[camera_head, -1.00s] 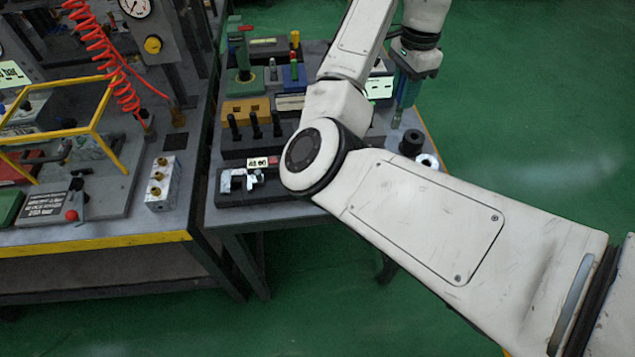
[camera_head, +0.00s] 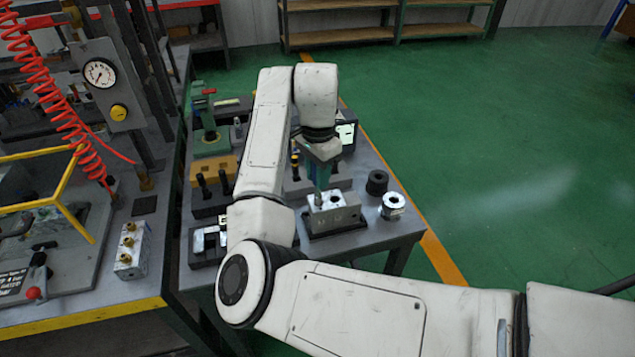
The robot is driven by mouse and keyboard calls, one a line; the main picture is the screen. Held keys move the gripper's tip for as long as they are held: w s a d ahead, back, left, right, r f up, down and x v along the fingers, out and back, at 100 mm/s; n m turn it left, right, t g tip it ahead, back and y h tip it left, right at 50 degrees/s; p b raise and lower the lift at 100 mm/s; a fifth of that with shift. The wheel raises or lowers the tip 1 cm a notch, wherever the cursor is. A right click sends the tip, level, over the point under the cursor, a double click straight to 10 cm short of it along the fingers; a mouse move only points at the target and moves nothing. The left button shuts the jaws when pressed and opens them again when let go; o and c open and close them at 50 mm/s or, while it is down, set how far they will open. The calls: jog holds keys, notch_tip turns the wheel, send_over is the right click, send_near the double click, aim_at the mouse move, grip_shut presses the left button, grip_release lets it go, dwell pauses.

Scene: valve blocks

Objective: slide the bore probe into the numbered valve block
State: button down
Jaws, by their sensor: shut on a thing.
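My gripper (camera_head: 321,176) points down over the right part of the bench and is shut on the bore probe (camera_head: 319,198), a thin grey rod. A silver valve block (camera_head: 337,217) sits on a dark base directly below it. Dark bore openings show on the block's top, and small marks on its front are too small to read. The probe's lower end is at the left part of the block's top. I cannot tell whether it is inside a bore or just above or in front of it. The fingers are small and partly merged with the probe.
A black ring (camera_head: 377,182) and a silver ring (camera_head: 393,205) stand right of the block. My arm crosses the bench and hides part of it. Black pegs, an orange block (camera_head: 221,174) and a green fixture (camera_head: 211,145) stand left. A brass-fitted block (camera_head: 131,252) is on the left bench.

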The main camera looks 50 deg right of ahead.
jog(key=shift+f, duration=1.35)
jog(key=shift+f, duration=0.6)
jog(key=c, duration=0.9)
grip_release()
